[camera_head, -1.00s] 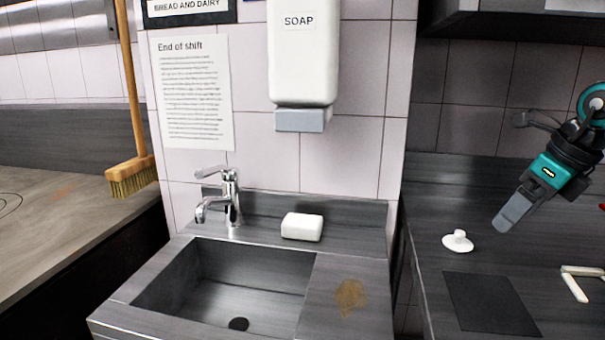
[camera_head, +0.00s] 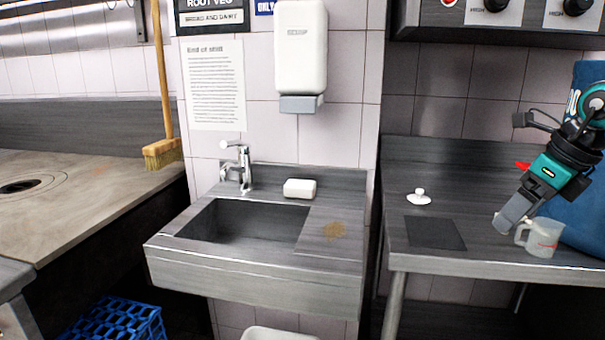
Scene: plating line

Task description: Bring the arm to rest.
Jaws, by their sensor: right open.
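My right gripper (camera_head: 512,218) is at the right side of the head view, with its grey fingers pointing down and left. It is open. It is over the right steel counter, close beside a clear measuring jug (camera_head: 545,238) with red marks. I cannot tell whether the fingers touch the jug's handle. My left gripper is not in view.
The right counter (camera_head: 450,265) carries a dark square mat (camera_head: 435,232) and a small white knobbed object (camera_head: 418,196). A blue object (camera_head: 588,190) stands behind the jug. Left are a sink (camera_head: 240,222) with white soap (camera_head: 300,188), a broom (camera_head: 162,152) and a blue crate (camera_head: 118,322).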

